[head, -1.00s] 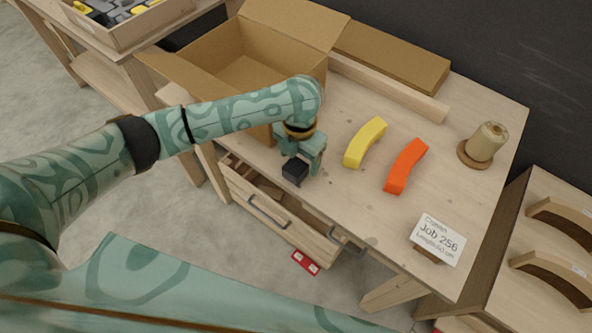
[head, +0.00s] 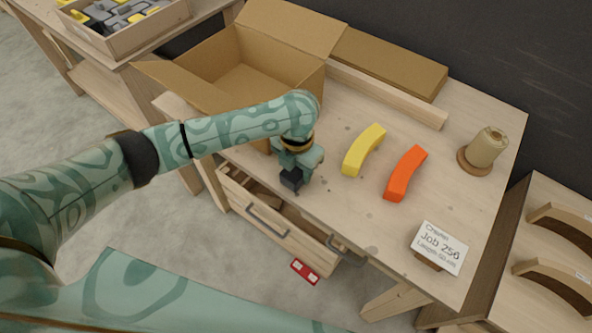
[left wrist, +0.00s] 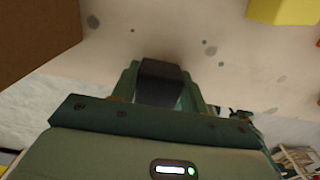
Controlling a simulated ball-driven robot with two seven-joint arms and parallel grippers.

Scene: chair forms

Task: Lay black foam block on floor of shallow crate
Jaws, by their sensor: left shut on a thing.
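The black foam block (head: 291,178) is held between the fingers of my left gripper (head: 293,174), at the near edge of the workbench. In the left wrist view the block (left wrist: 161,80) sits between the two green fingers (left wrist: 160,90), which are shut on it. I cannot tell whether it touches the bench. The shallow crate (head: 150,37) is a low wooden box on another table at the top left. It holds several grey and yellow pieces; part of it is cut off by the frame. My right gripper is not in view.
An open cardboard box (head: 205,98) stands behind my left arm. A yellow curved piece (head: 364,150), an orange one (head: 405,174), a job card (head: 440,246) and a spool (head: 485,149) are on the workbench (head: 340,205). A drawer (head: 275,220) stands open below.

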